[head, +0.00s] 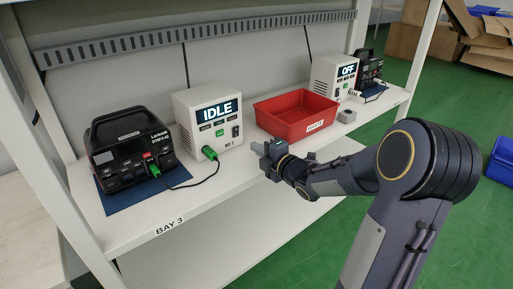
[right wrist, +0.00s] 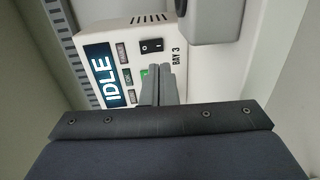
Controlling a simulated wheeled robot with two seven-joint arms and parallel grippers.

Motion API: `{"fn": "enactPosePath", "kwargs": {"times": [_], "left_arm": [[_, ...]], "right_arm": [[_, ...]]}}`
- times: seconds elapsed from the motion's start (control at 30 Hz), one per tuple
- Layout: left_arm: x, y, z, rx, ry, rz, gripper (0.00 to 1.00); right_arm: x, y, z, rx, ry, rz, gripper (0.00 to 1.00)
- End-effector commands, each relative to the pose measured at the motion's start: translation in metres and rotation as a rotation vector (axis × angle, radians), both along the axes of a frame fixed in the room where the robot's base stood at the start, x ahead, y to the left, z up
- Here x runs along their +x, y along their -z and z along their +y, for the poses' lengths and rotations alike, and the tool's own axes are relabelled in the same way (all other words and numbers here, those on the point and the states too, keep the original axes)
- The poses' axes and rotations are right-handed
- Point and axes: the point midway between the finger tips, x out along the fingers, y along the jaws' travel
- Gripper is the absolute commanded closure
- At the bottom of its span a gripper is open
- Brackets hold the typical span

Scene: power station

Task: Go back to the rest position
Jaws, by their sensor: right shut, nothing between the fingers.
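My right gripper (head: 272,158) is in front of the shelf, between the white IDLE box and the red bin in the head view. Its fingers are together and hold nothing; they also show closed in the right wrist view (right wrist: 160,85). Behind them in the wrist view is the white box with the IDLE display (right wrist: 108,62), turned on its side in the picture. In the head view the IDLE box (head: 214,140) stands upright on the shelf, with a green plug in its front and a cable to the black power unit (head: 130,153). My left gripper is not in view.
The red bin (head: 297,127) stands on the white shelf (head: 120,232) right of the IDLE box. Beyond it are a box reading OFF (head: 330,78), a small grey block (head: 347,116) and another black unit (head: 369,68). Cardboard (head: 480,45) lies at the back right.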

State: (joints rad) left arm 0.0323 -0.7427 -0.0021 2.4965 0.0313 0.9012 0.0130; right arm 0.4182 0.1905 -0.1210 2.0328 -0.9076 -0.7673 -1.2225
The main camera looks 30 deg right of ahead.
Motion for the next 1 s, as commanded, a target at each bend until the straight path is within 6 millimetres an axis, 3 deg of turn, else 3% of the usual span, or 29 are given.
{"fn": "enactPosePath", "kwargs": {"times": [0.33, 0.47, 0.57, 0.67, 0.8, 1.0], "left_arm": [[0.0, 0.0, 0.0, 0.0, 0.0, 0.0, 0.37], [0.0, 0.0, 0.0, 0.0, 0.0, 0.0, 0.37], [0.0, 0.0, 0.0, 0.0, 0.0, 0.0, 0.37], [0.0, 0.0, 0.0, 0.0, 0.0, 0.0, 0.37], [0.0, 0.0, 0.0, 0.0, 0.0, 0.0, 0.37], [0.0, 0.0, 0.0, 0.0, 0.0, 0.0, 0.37]], "right_arm": [[-0.001, -0.003, 0.0, 0.019, 0.013, 0.009, 1.0], [-0.017, -0.013, 0.001, 0.172, 0.108, 0.083, 1.0], [-0.048, -0.017, 0.008, 0.428, 0.243, 0.193, 1.0], [-0.094, -0.009, 0.029, 0.752, 0.392, 0.336, 1.0], [-0.162, 0.013, 0.072, 1.147, 0.563, 0.544, 1.0], [-0.235, 0.036, 0.127, 1.482, 0.725, 0.791, 1.0]]}}
